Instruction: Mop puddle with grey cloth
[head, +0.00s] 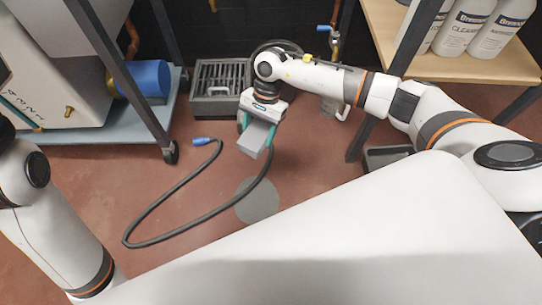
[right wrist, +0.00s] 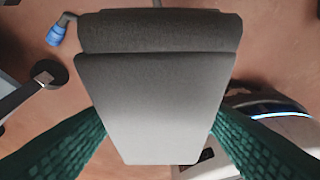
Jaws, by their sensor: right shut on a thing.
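My right gripper (head: 256,132) is shut on a folded grey cloth (head: 253,140), held between its green fingers. In the right wrist view the cloth (right wrist: 155,95) fills the middle, with a green finger on each side. The puddle (head: 257,200) is a round grey patch on the reddish floor. In the head view the held cloth is above and slightly left of the puddle in the picture, apart from it. My left arm shows at the lower left, but its gripper is outside the view.
A black hose (head: 150,222) with a blue end (head: 201,142) loops over the floor and runs past the puddle. A grey crate (head: 220,80) stands behind. A wooden shelf (head: 455,68) with white bottles (head: 465,25) is at right.

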